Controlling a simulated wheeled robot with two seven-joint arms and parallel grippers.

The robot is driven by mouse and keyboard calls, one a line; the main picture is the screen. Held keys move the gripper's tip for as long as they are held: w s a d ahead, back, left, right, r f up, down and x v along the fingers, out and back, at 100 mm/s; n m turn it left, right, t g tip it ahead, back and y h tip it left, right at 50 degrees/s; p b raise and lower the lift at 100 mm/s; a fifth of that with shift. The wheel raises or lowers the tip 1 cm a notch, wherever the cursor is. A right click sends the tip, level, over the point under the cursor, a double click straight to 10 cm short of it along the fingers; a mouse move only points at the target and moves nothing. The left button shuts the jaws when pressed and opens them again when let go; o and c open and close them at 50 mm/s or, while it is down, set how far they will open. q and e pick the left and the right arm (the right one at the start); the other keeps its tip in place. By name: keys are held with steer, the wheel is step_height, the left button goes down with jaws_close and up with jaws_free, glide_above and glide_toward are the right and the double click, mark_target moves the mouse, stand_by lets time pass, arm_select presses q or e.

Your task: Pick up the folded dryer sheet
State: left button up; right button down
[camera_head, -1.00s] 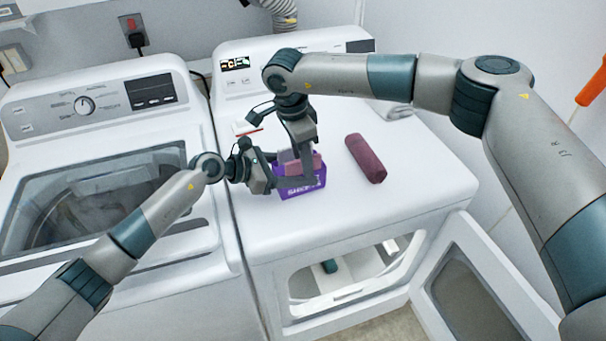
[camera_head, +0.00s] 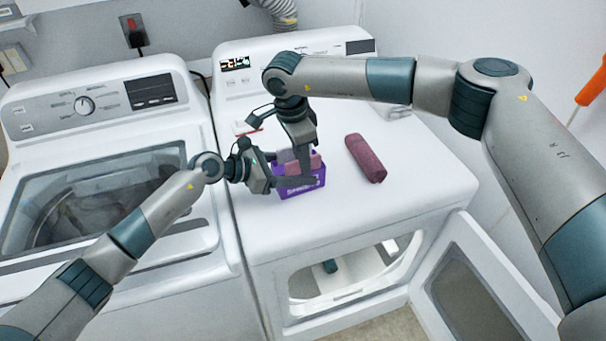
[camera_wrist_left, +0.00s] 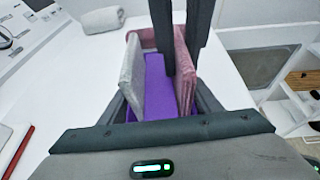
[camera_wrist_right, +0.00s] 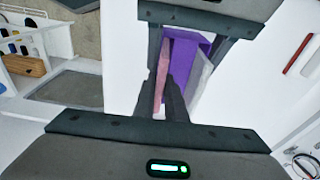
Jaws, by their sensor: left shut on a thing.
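A small purple open box (camera_head: 303,193) stands on the dryer top, also seen in the left wrist view (camera_wrist_left: 157,85). My left gripper (camera_wrist_left: 162,105) is shut on the box, with a finger along each side. In the box stand a pink folded sheet (camera_wrist_left: 183,72) and a grey sheet (camera_wrist_left: 133,80), upright and apart, along opposite sides. My right gripper (camera_wrist_right: 161,85) reaches down into the box from above. Its fingers lie on either side of the pink sheet (camera_wrist_right: 164,65). Whether they press on it cannot be seen.
A dark red roll (camera_head: 366,158) lies right of the box. A rolled grey towel (camera_wrist_left: 103,19) lies at the back of the dryer (camera_head: 420,175), whose front door (camera_head: 480,285) hangs open. A washer (camera_head: 110,150) stands at left. The dryer top in front is clear.

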arm_select(q)
steer(key=shift+s+d, duration=0.25)
arm_select(e)
steer(key=shift+w+r, duration=0.15)
steer(key=shift+w, duration=0.05)
arm_select(q)
steer(key=shift+f, duration=0.1)
arm_select(e)
steer(key=shift+w+r, duration=0.1)
steer(key=shift+r, duration=0.45)
arm_select(q)
steer(key=shift+w+a, duration=0.1)
steer(key=shift+w, duration=0.05)
arm_select(e)
step_height(320, 180, up, 9)
steer(key=shift+r, duration=0.1)
steer(key=shift+s, duration=0.2)
arm_select(q)
steer(key=o, duration=1.1)
steer(key=shift+a, duration=0.2)
steer(key=v, duration=1.2)
steer(key=shift+d, duration=0.1)
